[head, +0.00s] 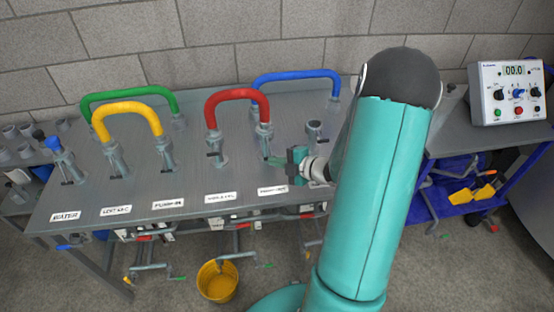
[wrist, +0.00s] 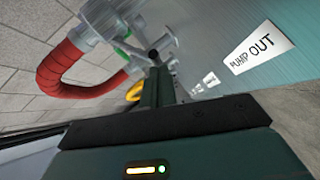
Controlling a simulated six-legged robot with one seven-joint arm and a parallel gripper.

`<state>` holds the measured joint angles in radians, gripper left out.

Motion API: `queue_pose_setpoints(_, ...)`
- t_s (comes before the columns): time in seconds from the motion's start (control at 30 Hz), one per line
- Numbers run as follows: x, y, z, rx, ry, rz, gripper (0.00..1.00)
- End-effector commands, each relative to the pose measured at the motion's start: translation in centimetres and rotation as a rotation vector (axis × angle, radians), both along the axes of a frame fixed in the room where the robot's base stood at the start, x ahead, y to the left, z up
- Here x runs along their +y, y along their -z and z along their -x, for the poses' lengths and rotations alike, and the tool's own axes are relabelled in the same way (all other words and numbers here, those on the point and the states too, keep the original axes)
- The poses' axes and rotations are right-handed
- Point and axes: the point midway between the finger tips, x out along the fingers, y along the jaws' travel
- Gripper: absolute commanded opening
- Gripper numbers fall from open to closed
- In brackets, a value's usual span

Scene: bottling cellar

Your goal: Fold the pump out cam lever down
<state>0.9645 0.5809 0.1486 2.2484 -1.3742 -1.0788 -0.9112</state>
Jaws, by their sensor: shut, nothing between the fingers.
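The PUMP OUT label (head: 272,190) is on the front of the grey bench top; it reads clearly in the wrist view (wrist: 250,48). Behind it stands the pump out coupling (head: 264,138), with the right end of the red hose (head: 232,95) on it. The coupling (wrist: 98,18) and red hose (wrist: 62,60) also show in the wrist view. A short grey lever (wrist: 150,46) sticks out beside the coupling, just beyond my fingers; its exact angle is hard to tell. My gripper (head: 276,161) is shut and empty, just in front of the coupling, right of the lever area; touching is unclear.
A yellow hose (head: 128,107), green hose (head: 130,95) and blue hose (head: 295,75) arch over the bench (head: 190,190). An uncapped port (head: 314,130) stands right of my gripper. A control box (head: 508,92) is at right, a yellow bucket (head: 217,281) below.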

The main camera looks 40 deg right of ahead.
Motion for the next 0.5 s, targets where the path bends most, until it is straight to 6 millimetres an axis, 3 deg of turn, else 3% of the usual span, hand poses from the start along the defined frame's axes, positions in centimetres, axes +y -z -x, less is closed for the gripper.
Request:
queue_pose_setpoints(0.1,0.0,1.1,-0.1,-0.07,0.002,0.03,0.0)
queue_pose_setpoints(0.5,-0.6,3.9,-1.3,-0.069,-0.001,0.033,0.0)
